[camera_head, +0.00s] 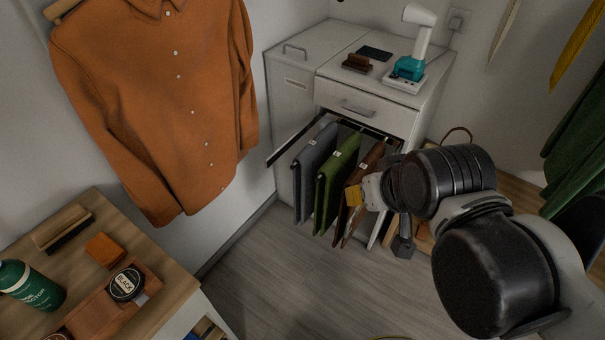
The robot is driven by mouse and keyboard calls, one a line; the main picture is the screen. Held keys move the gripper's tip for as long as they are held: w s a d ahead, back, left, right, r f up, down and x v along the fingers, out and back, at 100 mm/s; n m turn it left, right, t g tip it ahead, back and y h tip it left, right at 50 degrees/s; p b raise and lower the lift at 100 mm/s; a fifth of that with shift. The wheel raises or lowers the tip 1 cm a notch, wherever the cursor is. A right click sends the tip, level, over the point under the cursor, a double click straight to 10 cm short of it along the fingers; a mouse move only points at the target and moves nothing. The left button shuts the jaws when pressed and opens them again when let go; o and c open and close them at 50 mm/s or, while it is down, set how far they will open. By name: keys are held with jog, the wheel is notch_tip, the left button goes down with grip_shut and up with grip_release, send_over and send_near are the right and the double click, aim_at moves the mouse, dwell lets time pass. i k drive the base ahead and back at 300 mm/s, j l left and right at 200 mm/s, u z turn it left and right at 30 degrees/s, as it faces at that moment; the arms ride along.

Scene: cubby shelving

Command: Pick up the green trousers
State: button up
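The green trousers (332,186) hang folded over a pull-out rack (299,139) of the white cabinet, in the middle of the head view. Grey trousers (313,172) hang to their left and brown trousers (371,172) to their right. My arm comes in from the lower right. My gripper (355,195) is at the brown trousers, to the right of the green ones, with a yellowish fingertip pad showing. It covers part of the brown trousers. Whether its fingers are open or shut is not clear, and I see no contact with the green trousers.
The white cabinet (291,85) carries a teal and white steamer (410,67) and a brown brush (357,63). An orange shirt (165,90) hangs at left. A wooden table (170,276) with a green bottle (30,287) and a black tin (126,284) is lower left. Floor is clear between.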

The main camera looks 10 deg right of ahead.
aim_at(338, 168)
jog(key=i+j, duration=0.35)
jog(key=i, duration=0.15)
jog(key=k+j+z, duration=0.15)
jog(key=z, duration=0.35)
jog(key=k+j+z, duration=0.2)
jog(key=z, duration=0.3)
jog(key=k+j+z, duration=0.2)
jog(key=z, duration=0.3)
jog(key=l+u, duration=0.3)
jog(key=u, duration=0.2)
jog(key=l+u, duration=0.3)
jog(key=u, duration=0.2)
jog(key=i+l+u, duration=0.1)
jog(key=i, duration=0.25)
jog(key=i+l+u, duration=0.1)
jog(key=i+l, duration=0.15)
jog(key=i, duration=0.15)
